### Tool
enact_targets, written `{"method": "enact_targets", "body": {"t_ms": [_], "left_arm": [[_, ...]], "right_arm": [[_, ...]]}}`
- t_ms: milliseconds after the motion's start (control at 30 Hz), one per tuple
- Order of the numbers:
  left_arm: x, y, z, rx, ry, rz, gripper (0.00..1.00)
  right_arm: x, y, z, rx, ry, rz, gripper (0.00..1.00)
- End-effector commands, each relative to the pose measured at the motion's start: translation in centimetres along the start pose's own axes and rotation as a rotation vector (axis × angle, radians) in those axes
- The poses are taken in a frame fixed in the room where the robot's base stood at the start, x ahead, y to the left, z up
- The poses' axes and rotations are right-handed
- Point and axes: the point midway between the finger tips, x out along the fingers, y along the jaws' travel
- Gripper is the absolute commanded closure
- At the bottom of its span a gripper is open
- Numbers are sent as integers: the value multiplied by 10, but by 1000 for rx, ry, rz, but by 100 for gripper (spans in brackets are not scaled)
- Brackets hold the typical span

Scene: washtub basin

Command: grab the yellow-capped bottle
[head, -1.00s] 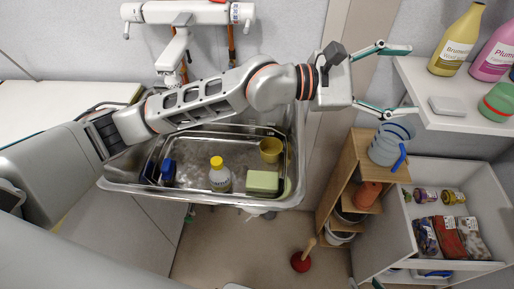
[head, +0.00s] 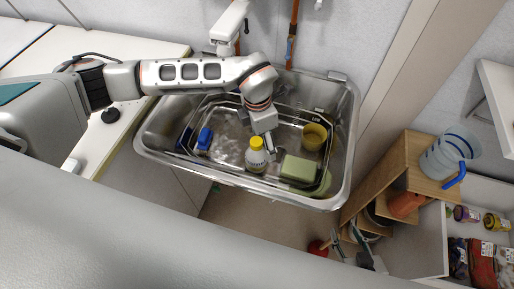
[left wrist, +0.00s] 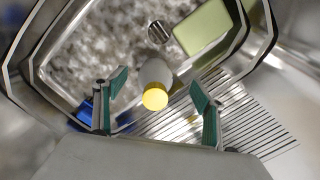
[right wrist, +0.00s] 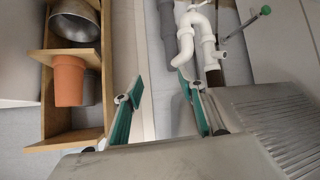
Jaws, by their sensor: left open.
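The yellow-capped bottle (head: 256,158) stands in the metal basin (head: 162,150), with a white body and a dark-marked label. My left gripper (head: 270,146) reaches in from above, close beside the bottle's cap. In the left wrist view the bottle (left wrist: 155,97) shows between the spread fingers of my left gripper (left wrist: 158,90), which is open and empty. Whether a finger touches the bottle cannot be told. My right gripper (right wrist: 157,92) is open and empty, low in front of the wooden shelf and pipes. It shows partly at the bottom of the head view (head: 347,240).
In the basin, a blue object (head: 204,139) lies left of the bottle; a green block (head: 299,168) and yellow cup (head: 314,136) are to its right. A faucet (head: 229,22) hangs behind.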

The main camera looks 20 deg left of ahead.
Motion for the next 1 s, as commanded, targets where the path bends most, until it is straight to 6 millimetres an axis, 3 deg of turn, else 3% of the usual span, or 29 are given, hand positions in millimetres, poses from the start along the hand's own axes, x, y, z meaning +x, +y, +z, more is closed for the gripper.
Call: {"method": "enact_targets", "body": {"t_ms": [200,800,1000], "left_arm": [[4,-3,-22,-59,94,17,30],[73,-2,-30,-63,97,16,30],[79,0,-31,-62,95,19,30]], "right_arm": [[2,17,-4,-28,27,34,60],[6,19,0,-36,28,39,60],[6,19,0,-36,28,39,60]]}}
